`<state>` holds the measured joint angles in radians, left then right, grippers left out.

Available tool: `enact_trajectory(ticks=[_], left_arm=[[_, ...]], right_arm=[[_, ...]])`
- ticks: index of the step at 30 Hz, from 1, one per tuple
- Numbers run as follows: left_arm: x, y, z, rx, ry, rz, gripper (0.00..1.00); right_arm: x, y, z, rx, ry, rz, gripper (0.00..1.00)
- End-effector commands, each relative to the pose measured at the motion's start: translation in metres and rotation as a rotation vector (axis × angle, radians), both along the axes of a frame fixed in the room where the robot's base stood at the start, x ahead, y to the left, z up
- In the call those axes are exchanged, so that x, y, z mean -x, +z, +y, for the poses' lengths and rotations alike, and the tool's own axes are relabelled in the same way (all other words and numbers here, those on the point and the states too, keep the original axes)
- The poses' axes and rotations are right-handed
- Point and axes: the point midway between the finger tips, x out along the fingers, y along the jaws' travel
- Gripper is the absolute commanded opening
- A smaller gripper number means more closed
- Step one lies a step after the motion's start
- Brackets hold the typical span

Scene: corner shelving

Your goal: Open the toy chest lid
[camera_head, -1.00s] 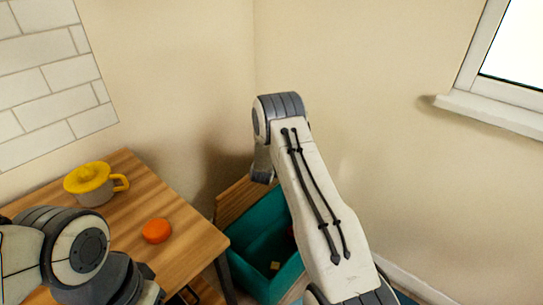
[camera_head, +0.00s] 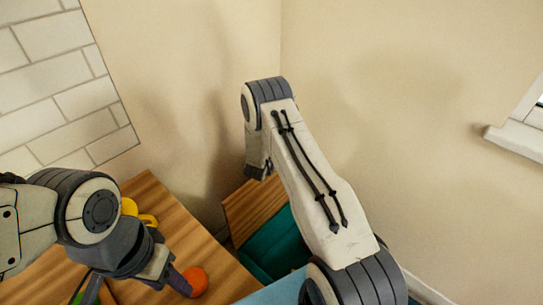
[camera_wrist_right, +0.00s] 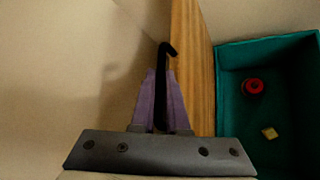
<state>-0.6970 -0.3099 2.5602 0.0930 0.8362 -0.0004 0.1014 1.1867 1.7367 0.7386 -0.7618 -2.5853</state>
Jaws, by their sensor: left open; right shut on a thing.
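The toy chest (camera_head: 285,240) is a teal box beside the table, partly hidden by my right arm. Its wooden lid (camera_head: 250,208) stands raised at the wall side. In the right wrist view the lid (camera_wrist_right: 192,65) shows edge-on beside the open teal box (camera_wrist_right: 228,110). My right gripper (camera_wrist_right: 162,100) is shut on a black hooked handle (camera_wrist_right: 164,60) right beside the lid. In the head view its fingers are hidden. My left gripper (camera_head: 137,286) is open over the table, with one finger beside an orange round object (camera_head: 195,282); I cannot tell if they touch.
The wooden table (camera_head: 165,205) fills the lower left. A yellow-topped mug (camera_head: 130,207) is mostly hidden behind my left arm. Inside the chest lie a red round object (camera_wrist_right: 253,86) and a yellow block (camera_wrist_right: 269,132). Walls close in behind the chest.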

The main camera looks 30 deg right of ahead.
Motion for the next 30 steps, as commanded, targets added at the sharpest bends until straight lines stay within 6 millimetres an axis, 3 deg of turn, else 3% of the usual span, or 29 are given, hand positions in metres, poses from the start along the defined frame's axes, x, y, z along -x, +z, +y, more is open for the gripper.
enact_trajectory(ticks=[6, 9, 20, 30], left_arm=[[0.000, -0.001, 0.000, 0.000, 0.000, 0.000, 0.50], [0.000, -0.001, 0.000, 0.000, 0.000, 0.000, 0.50], [0.000, 0.000, 0.000, 0.000, 0.000, 0.000, 0.50], [0.000, 0.004, 0.000, 0.001, 0.000, -0.001, 0.50]], right_arm=[[-0.001, 0.002, -0.005, 0.006, -0.012, -0.010, 0.00], [-0.001, 0.002, -0.004, 0.005, -0.010, -0.009, 0.42], [0.003, 0.003, 0.003, -0.001, -0.002, 0.000, 0.42], [0.039, 0.043, 0.033, 0.003, -0.006, -0.009, 0.42]])
